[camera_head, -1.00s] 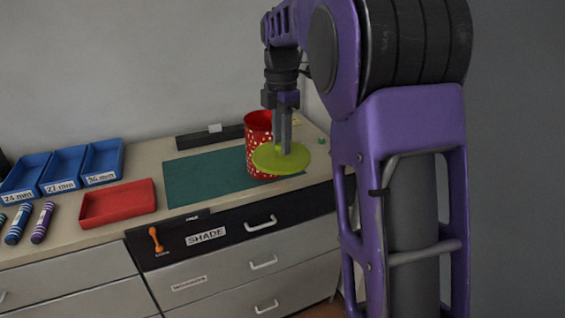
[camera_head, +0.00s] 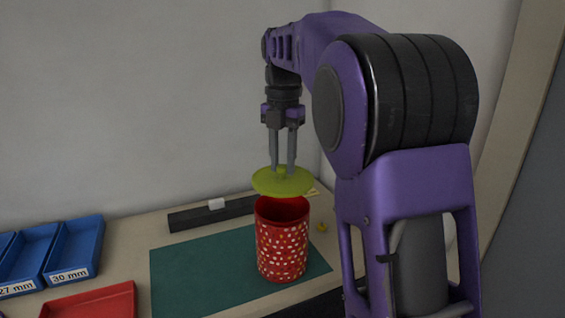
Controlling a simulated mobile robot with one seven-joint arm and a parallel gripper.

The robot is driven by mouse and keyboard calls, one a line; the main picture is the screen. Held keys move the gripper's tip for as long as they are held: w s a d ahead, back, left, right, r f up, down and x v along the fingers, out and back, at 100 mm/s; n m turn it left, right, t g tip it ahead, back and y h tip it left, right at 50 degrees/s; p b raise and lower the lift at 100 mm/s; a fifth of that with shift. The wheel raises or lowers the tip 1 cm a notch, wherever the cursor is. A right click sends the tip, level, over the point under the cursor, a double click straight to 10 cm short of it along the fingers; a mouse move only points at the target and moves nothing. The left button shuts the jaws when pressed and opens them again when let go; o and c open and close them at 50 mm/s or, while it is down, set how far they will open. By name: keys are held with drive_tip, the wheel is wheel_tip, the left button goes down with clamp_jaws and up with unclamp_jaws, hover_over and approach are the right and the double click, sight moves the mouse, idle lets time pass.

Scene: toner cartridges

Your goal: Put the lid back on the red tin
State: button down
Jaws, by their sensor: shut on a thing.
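The red tin (camera_head: 282,245) with white spots stands upright and open-topped on the green mat (camera_head: 190,272). The yellow-green lid (camera_head: 268,186) is a round disc held roughly level above the tin, with a visible gap between it and the tin's rim. My gripper (camera_head: 283,170) points straight down and is shut on the lid's small knob, which is partly hidden between the fingertips. The lid sits nearly over the tin's opening in this view. How well it is centred in depth, I cannot tell.
A black bar (camera_head: 240,209) with a small white block (camera_head: 216,204) lies behind the mat. A red tray (camera_head: 95,304) and blue labelled bins (camera_head: 75,250) are at the left. A small yellow piece (camera_head: 321,227) lies right of the tin. The mat left of the tin is clear.

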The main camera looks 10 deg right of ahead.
sight(282, 165)
drive_tip(key=shift+w, duration=0.4)
drive_tip(key=shift+s+f, duration=0.1)
drive_tip(key=shift+f, duration=1.95)
drive_tip(key=shift+f+b, duration=0.7)
drive_tip(key=shift+f, duration=0.35)
drive_tip(key=shift+p, duration=0.5)
drive_tip(key=shift+f, duration=0.2)
drive_tip(key=shift+c, duration=0.2)
unclamp_jaws()
idle(0.4)
drive_tip(key=shift+r, duration=0.15)
